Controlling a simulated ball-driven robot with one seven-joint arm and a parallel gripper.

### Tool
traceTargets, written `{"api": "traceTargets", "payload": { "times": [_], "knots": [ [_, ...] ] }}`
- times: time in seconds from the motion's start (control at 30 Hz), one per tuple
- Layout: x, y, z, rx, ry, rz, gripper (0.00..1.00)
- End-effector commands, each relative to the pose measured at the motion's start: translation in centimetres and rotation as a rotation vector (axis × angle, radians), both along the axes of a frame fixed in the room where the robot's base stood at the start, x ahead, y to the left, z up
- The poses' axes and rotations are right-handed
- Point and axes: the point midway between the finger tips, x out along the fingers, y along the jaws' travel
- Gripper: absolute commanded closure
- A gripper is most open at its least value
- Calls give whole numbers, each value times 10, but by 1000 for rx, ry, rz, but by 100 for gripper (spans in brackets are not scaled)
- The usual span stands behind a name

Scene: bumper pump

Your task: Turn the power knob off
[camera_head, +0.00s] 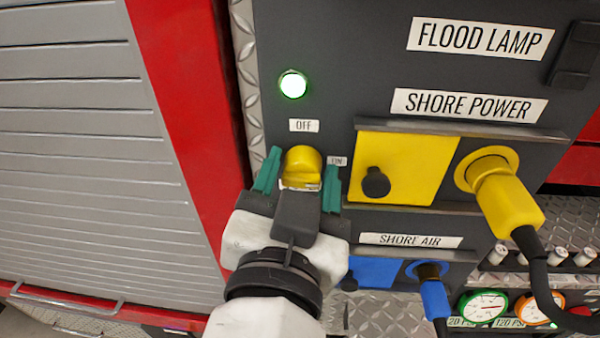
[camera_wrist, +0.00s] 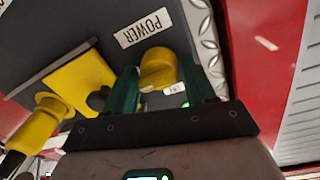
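The yellow power knob (camera_head: 302,161) is on the dark panel, below an OFF label (camera_head: 304,125) and left of an ON label (camera_head: 337,161). It also shows in the wrist view (camera_wrist: 158,67), near a POWER label (camera_wrist: 144,27). My gripper (camera_head: 300,178) is open, with one green finger on each side of the knob and visible gaps. In the wrist view my gripper (camera_wrist: 160,75) also straddles it. Whether the fingertips reach the knob's full depth is hard to tell. A round indicator light (camera_head: 293,84) above the knob glows green.
Right of the knob are a yellow shore power cover (camera_head: 408,165) with a black knob (camera_head: 376,182), and a yellow plug (camera_head: 507,203) with a black cable. Below are a blue cover (camera_head: 370,270) and blue connector (camera_head: 435,297). A grey shutter (camera_head: 80,150) stands left.

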Motion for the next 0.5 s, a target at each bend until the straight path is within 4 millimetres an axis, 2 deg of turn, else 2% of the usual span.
{"api": "traceTargets", "payload": {
  "times": [0.03,0.37,0.5],
  "knots": [
    [0,0,0,0,0,0,50],
    [0,1,0,0,-1,2,82],
    [0,1,1,-3,-1,3,84]
  ]
}}
